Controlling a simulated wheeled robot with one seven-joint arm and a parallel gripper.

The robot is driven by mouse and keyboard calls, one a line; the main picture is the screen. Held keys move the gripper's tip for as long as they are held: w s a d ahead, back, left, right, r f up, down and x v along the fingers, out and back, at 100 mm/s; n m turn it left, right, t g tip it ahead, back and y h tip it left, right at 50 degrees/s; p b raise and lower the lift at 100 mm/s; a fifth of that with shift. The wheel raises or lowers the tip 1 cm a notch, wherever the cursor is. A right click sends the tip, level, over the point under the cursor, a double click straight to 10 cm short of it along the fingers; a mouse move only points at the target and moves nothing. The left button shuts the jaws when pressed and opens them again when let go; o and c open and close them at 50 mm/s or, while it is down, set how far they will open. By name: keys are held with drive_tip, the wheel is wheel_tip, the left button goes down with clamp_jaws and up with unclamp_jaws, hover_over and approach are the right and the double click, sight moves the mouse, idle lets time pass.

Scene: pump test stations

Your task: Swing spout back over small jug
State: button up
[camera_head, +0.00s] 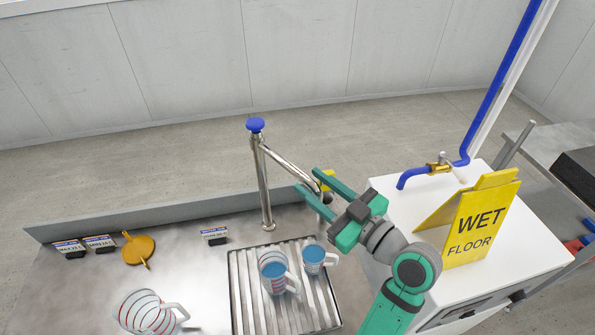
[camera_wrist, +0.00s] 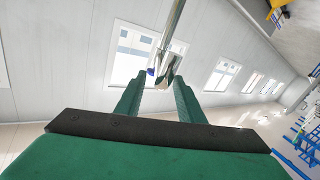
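The steel spout (camera_head: 290,170) runs from the top of a blue-capped post (camera_head: 265,185) down to the right in the head view. Its outer end is near my gripper (camera_head: 307,180), over or just beyond the tray's far right corner. My gripper is open, its two green fingers apart. In the wrist view the spout (camera_wrist: 172,40) reaches down between the fingertips (camera_wrist: 157,82); contact cannot be told. The small jug (camera_head: 314,258), with blue contents, stands on the drain tray (camera_head: 236,290). A larger jug (camera_head: 273,272), also with blue contents, stands left of it.
A striped jug (camera_head: 145,312) is on the counter at front left. An orange funnel (camera_head: 139,248) and small labels (camera_head: 214,236) lie behind. A white cabinet (camera_head: 400,200) with a yellow wet-floor sign (camera_head: 480,222) and blue pipe (camera_head: 490,95) stands right.

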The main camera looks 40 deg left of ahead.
sight(297, 169)
drive_tip(key=a, duration=0.2)
drive_tip(key=w+a, duration=0.1)
drive_tip(key=a, duration=0.2)
drive_tip(key=shift+a, duration=0.35)
clamp_jaws()
